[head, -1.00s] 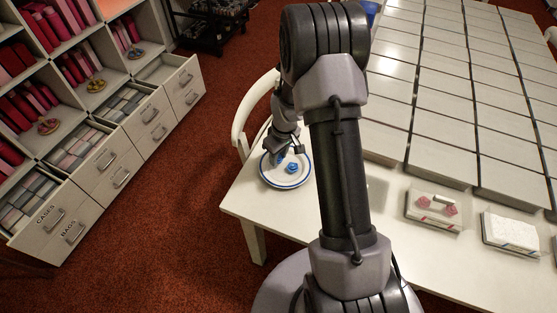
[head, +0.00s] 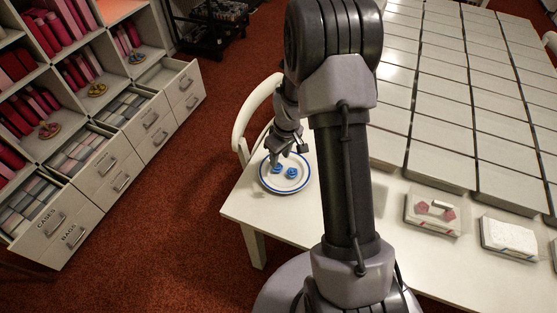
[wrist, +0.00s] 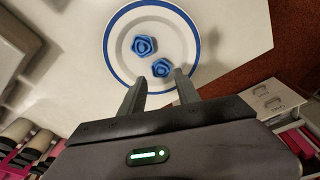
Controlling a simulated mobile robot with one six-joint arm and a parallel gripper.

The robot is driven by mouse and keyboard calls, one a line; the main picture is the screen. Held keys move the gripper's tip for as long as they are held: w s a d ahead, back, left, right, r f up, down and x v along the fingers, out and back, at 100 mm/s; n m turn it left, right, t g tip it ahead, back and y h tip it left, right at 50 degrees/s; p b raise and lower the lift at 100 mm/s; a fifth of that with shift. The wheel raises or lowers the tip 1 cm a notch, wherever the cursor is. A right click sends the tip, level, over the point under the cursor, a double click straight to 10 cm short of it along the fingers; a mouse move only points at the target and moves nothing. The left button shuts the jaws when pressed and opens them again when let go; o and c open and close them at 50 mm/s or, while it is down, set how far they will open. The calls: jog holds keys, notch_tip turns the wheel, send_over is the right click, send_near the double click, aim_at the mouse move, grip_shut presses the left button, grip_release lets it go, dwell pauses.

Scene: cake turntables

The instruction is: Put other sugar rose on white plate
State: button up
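The white plate (head: 285,185) with a blue rim lies on the near left corner of the white table. It also shows in the wrist view (wrist: 122,55). Two blue sugar roses rest on it, side by side. In the head view one rose (head: 277,168) is on the left and the other (head: 291,173) on the right. In the wrist view one rose (wrist: 161,68) lies just past my fingertips, and the other (wrist: 144,46) lies farther up and left. My gripper (wrist: 160,82) is open, its fingers apart with nothing held between them.
A clear box with pink pieces (head: 433,213) and a white block (head: 508,237) lie on the table to the right. Rows of grey-white boxes (head: 440,110) fill the table behind. A white chair (head: 245,115) stands at the table's left edge. Shelves with drawers (head: 120,170) stand at left.

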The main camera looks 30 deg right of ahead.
jog(key=s+a+r+m+t+p, duration=0.1)
jog(key=s+a+r, duration=0.25)
jog(key=r, duration=0.75)
jog(key=s+a+r+m+t+p, duration=0.15)
jog(key=a+r, duration=0.35)
jog(key=r, duration=0.6)
jog(key=s+a+r+m, duration=0.1)
jog(key=s+a+r, duration=0.2)
jog(key=s, duration=0.2)
jog(key=s+a+r+m+t+y, duration=0.1)
jog(key=s+a+r+m, duration=0.1)
jog(key=s, duration=0.4)
jog(key=s+a+r+m, duration=0.2)
jog(key=s+a+r, duration=0.2)
jog(key=s, duration=0.2)
jog(key=shift+a+r+y+b, duration=0.2)
jog(key=shift+a+y+b, duration=0.15)
jog(key=shift+b, duration=0.1)
jog(key=shift+s+f+t, duration=0.1)
jog(key=shift+t, duration=0.15)
